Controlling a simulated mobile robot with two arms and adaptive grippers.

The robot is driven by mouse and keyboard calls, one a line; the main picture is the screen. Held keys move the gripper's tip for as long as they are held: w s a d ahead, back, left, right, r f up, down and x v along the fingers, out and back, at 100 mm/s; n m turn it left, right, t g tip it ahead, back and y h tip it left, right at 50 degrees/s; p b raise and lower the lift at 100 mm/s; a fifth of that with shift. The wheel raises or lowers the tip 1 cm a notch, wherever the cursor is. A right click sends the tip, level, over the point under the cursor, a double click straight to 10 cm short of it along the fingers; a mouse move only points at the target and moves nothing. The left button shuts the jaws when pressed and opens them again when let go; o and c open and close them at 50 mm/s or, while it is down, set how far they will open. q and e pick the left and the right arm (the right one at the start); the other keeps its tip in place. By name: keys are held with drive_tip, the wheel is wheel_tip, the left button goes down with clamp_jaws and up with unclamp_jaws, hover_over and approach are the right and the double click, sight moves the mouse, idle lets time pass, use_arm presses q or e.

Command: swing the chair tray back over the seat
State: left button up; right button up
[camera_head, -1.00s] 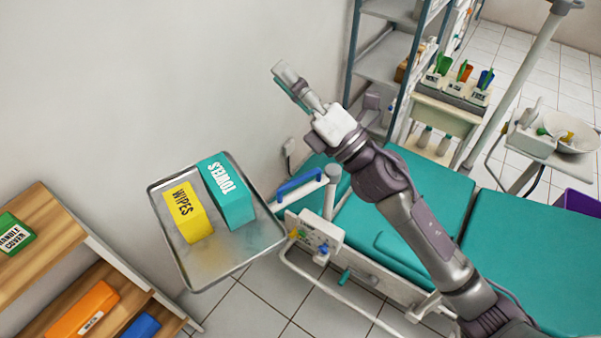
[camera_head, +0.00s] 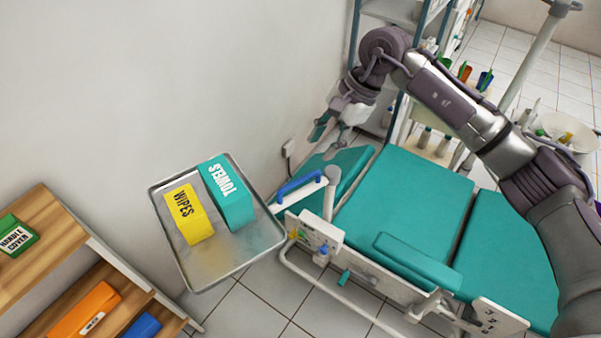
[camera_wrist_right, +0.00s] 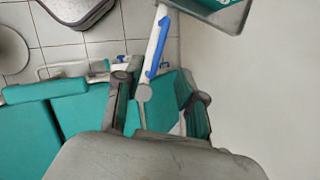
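The metal chair tray (camera_head: 215,272) hangs off to the left of the chair, beside the wall, with its corner also at the top of the right wrist view (camera_wrist_right: 232,22). Its swing arm carries a blue handle (camera_head: 298,185), which shows in the wrist view (camera_wrist_right: 157,48) too. The arm meets a pale post (camera_head: 330,195) at the chair's side. The teal seat (camera_head: 400,205) is clear. My right gripper (camera_head: 320,136) is beyond the handle, above the chair's far end, pointing down. In the wrist view its fingers (camera_wrist_right: 158,108) are apart and empty. My left gripper is not in view.
A yellow wipes box (camera_head: 188,213) and a teal towels box (camera_head: 228,195) sit on the tray. A wooden shelf (camera_head: 40,240) stands at lower left. A metal rack (camera_head: 385,12) is behind my arm. Floor below the tray is free.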

sight(297, 181)
drive_tip(key=p+x, duration=0.3)
drive_tip(key=x, duration=0.6)
drive_tip(key=shift+s+a+f, duration=0.1)
drive_tip(key=shift+a+f, duration=0.15)
drive_tip(key=shift+f, duration=0.1)
drive_tip(key=shift+x, duration=0.75)
clamp_jaws()
